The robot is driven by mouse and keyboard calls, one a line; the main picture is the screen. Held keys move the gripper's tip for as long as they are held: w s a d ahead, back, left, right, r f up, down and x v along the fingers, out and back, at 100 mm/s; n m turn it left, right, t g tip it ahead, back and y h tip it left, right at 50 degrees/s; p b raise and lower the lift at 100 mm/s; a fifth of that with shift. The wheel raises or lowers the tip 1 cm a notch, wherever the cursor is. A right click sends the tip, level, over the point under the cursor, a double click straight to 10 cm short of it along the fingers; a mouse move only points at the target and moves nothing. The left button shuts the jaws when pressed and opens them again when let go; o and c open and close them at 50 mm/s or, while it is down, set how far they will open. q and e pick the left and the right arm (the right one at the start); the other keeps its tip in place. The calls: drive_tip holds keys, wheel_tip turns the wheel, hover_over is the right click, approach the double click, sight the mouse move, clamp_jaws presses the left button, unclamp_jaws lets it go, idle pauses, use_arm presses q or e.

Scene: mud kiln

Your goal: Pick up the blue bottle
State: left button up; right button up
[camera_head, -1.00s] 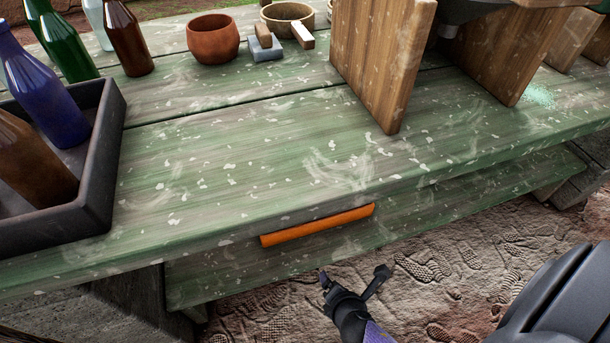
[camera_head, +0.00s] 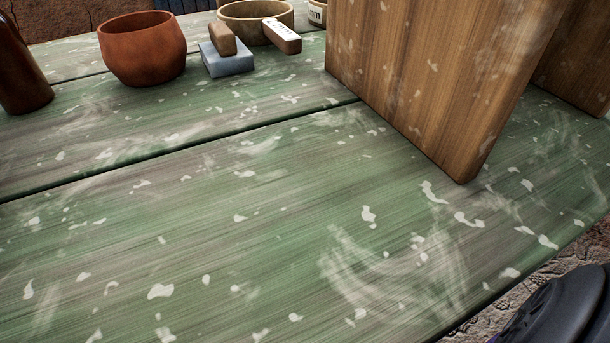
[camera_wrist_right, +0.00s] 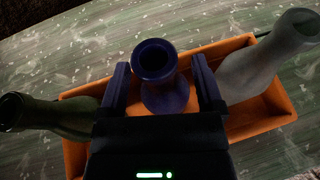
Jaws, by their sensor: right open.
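In the right wrist view, the blue bottle (camera_wrist_right: 163,90) stands in an orange tray (camera_wrist_right: 225,46), its open mouth towards the camera. My right gripper (camera_wrist_right: 160,72) is open, with one finger on each side of the bottle's neck. Whether the fingers touch the glass I cannot tell. The blue bottle and both grippers are out of the head view. My left gripper is in neither view.
In the tray, a green bottle (camera_wrist_right: 45,115) is at left and a pale bottle (camera_wrist_right: 262,68) at right. The head view shows a brown bottle (camera_head: 18,70), clay pot (camera_head: 142,50), bowl (camera_head: 240,22), blue-grey block (camera_head: 228,60) and wooden panel (camera_head: 425,75); the near green tabletop is clear.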

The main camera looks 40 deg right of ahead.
drive_tip(key=shift+w+d, duration=0.1)
drive_tip(key=shift+w, duration=0.05)
clamp_jaws()
drive_tip(key=shift+f, duration=0.1)
idle(1.3)
